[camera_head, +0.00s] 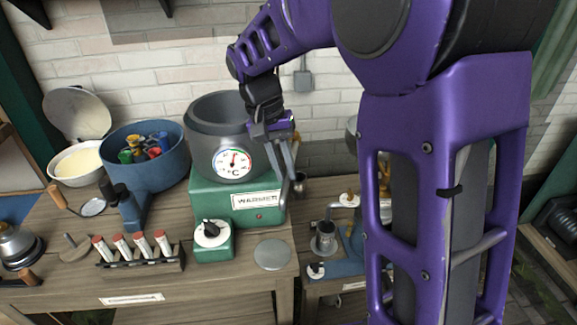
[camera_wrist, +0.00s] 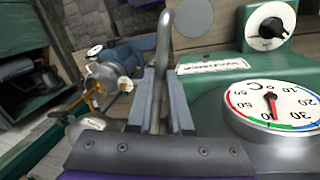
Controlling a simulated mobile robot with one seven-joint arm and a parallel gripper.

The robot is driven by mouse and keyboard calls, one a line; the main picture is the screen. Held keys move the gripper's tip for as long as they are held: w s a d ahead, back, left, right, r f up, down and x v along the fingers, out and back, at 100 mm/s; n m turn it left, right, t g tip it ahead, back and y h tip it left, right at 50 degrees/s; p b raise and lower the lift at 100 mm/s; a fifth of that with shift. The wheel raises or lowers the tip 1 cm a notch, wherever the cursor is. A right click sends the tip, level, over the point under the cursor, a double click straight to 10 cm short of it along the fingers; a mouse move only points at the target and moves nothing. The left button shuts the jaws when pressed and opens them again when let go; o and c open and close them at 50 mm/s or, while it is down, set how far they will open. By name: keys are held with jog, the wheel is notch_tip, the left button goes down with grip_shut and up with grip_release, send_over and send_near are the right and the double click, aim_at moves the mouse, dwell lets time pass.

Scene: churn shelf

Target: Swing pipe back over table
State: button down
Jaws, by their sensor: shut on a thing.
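The grey metal pipe (camera_wrist: 163,45) runs between the fingers of my gripper (camera_wrist: 166,100) in the wrist view, and its far end is rounded. My gripper (camera_head: 286,160) is shut on it at the right side of the green warmer box. In the head view a bent length of the pipe (camera_head: 300,186) shows just below the fingers, near the warmer's right edge. The wooden table (camera_head: 205,285) lies below and to the left. My fingers and hand hide the upper part of the pipe.
A grey pot with a temperature dial (camera_head: 233,163) sits on the green warmer (camera_head: 215,195), close to my gripper. A blue pot (camera_head: 150,172), a rack of red-topped tubes (camera_head: 140,262) and a grey disc (camera_head: 272,254) are on the table. A metal cup (camera_head: 324,240) stands on a lower surface right.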

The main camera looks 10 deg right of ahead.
dwell(0.3)
jog(key=c, duration=0.8)
grip_release()
jog(key=shift+c, duration=0.2)
jog(key=shift+r, duration=0.15)
jog(key=p+v, duration=0.2)
jog(key=v, duration=1.5)
jog(key=shift+p, duration=0.35)
jog(key=shift+r, duration=0.1)
